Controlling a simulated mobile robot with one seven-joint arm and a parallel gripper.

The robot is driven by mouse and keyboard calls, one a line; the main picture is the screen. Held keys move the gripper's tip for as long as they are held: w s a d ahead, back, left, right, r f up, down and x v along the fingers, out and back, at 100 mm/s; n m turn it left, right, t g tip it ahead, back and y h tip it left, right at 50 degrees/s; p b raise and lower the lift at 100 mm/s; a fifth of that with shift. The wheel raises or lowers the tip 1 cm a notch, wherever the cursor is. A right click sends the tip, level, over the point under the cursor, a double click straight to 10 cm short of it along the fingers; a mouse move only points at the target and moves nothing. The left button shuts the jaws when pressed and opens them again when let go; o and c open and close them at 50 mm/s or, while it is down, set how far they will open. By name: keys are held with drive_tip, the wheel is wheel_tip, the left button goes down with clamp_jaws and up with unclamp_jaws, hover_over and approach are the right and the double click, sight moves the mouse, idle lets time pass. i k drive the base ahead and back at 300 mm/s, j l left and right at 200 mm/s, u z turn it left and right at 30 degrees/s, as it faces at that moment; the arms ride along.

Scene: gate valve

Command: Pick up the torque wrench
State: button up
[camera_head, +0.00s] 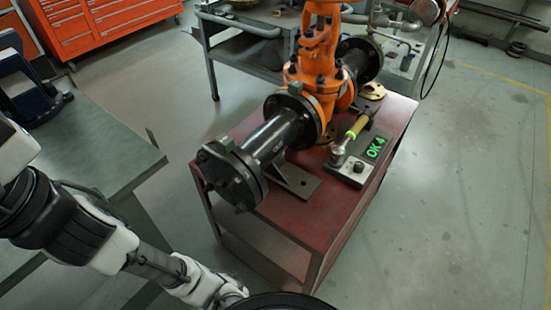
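The torque wrench (357,128) has a yellow-green handle and a metal head. It lies at the right side of the red cart (322,215), beside a dark box (355,172) with a green "OK 4" display; its head is at the near end. I cannot tell whether it rests on the box or the cart top. My white and black arm reaches from the left edge to the bottom middle, in front of and below the cart. Its end is cut off there by a dark round shape, so my gripper's fingers do not show. Nothing of mine touches the wrench.
An orange gate valve (318,60) with a black flanged pipe (268,140) stands on the cart, left of the wrench. A grey-green table (90,150) is at the left. A metal bench (265,65) and orange drawers (85,25) stand behind. Floor is clear at the right.

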sight(337, 152)
drive_tip(key=i+l+z, duration=0.15)
drive_tip(key=l, duration=0.35)
drive_tip(key=i+l+z, duration=0.15)
drive_tip(key=i+l, duration=0.2)
drive_tip(key=l, duration=0.15)
drive_tip(key=i+l+z, duration=0.2)
drive_tip(key=l, duration=0.25)
drive_tip(key=i, duration=0.4)
